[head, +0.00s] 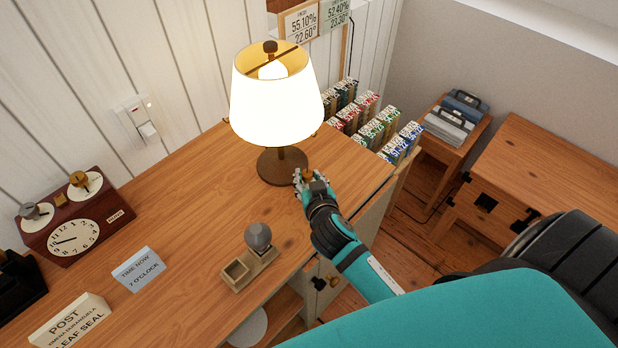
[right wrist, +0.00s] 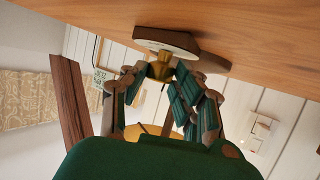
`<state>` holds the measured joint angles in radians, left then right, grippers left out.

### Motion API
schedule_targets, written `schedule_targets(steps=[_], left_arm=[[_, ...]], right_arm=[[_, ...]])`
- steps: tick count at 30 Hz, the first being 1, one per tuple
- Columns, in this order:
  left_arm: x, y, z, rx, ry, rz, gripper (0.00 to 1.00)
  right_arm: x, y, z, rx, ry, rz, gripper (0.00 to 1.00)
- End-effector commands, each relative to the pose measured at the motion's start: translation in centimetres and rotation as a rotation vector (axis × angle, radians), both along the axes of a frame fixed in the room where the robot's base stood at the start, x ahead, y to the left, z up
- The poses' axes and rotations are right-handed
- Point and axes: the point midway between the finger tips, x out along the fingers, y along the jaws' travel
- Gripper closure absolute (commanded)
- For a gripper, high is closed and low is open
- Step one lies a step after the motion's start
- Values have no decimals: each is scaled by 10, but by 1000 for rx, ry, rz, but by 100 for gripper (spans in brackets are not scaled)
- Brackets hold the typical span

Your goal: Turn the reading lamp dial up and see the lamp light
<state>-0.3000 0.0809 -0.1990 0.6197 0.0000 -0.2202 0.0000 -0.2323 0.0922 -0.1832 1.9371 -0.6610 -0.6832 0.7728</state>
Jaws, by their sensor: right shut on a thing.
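The reading lamp (head: 277,105) stands on the wooden cabinet top with its cream shade glowing and its bulb lit. Its round dark base (head: 282,165) rests on the wood. My right gripper (head: 309,180) is at the right of the lamp base, shut on a small brass dial. In the right wrist view my right gripper (right wrist: 160,82) has its fingers on both sides of the brass dial (right wrist: 160,69). A pale face plate (right wrist: 166,39) on a dark wooden block sits behind the dial. My left gripper is not in view.
A wooden clock box (head: 75,225) with knobs, a blue card (head: 138,269) and a POST sign (head: 70,322) stand at the left. A small wooden holder (head: 249,270) with a grey knob stands in front of the lamp. Several small boxes (head: 375,128) stand behind my right gripper.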

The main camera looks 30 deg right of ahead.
Motion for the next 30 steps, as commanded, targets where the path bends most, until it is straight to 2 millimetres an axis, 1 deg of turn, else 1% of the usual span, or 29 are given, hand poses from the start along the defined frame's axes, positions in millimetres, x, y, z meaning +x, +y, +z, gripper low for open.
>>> schedule_targets(steps=[2, 8, 14, 20, 24, 30], left_arm=[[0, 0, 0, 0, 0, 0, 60], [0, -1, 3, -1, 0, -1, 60], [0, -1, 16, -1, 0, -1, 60], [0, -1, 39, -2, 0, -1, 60], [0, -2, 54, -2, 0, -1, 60], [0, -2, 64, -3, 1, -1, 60]], right_arm=[[0, 0, 0, 1, 0, 0, 100], [0, 0, 1, 1, 1, 12, 100], [-1, -3, 3, -1, 2, 82, 100], [-1, -7, 6, -6, 4, 224, 100], [-1, -10, 6, -8, 3, 349, 100], [1, -15, 3, -10, 3, 523, 100]])
